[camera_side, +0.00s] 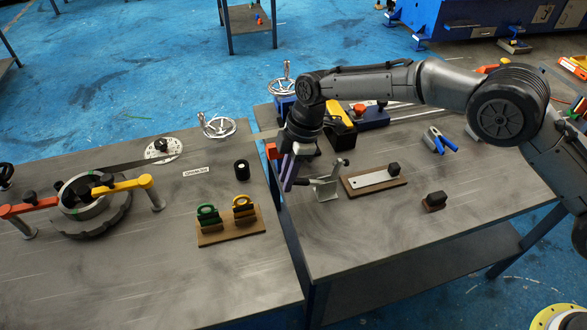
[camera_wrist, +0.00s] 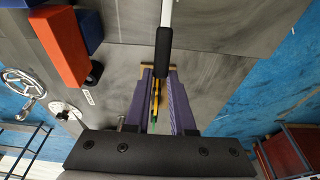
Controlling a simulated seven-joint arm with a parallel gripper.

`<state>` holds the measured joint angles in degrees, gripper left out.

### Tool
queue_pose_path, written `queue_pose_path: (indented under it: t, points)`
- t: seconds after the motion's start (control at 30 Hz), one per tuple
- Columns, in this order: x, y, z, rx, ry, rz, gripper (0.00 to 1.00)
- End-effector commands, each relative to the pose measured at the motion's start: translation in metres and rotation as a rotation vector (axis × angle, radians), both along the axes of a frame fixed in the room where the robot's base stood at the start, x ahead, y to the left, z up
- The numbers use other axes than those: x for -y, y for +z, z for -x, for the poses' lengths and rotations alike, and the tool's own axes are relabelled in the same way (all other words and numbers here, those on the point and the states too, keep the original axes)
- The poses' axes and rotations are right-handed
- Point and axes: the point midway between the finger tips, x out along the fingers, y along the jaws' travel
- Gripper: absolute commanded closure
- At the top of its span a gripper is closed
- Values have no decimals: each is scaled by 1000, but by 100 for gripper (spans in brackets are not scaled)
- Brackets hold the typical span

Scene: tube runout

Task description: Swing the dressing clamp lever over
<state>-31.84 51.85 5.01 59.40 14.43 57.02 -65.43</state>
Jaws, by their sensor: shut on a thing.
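The clamp lever has a pale rod and a black grip (camera_wrist: 163,50), seen in the wrist view between my fingertips. In the side view its grey metal stand (camera_side: 327,190) is on the right table, just right of my gripper (camera_side: 289,183). My gripper points down, with purple fingers (camera_wrist: 162,72) shut on the lever's black grip. In the side view the fingers hide most of that grip. A short grey arm with a dark knob (camera_side: 345,162) rises at the stand's right side.
A board with a pale plate (camera_side: 374,178) and a black-knobbed block (camera_side: 434,201) lie to the right. Green and yellow clips (camera_side: 242,209) stand on a board on the left table. A ring fixture (camera_side: 84,205) is far left. An orange block (camera_wrist: 58,45) shows in the wrist view.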

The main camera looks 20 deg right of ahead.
Motion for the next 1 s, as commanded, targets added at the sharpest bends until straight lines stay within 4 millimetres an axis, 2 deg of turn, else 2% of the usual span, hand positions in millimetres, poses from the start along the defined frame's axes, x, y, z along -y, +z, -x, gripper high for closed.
queue_pose_path:
  t: [0.03,0.07,0.2,0.53,1.0]
  points:
    - [-8,0,0,7,2,-11,100]
    - [-7,2,0,8,1,-12,72]
    - [-5,1,0,4,1,-9,48]
    - [-3,1,0,2,0,-4,48]
    - [-2,42,0,2,0,-4,48]
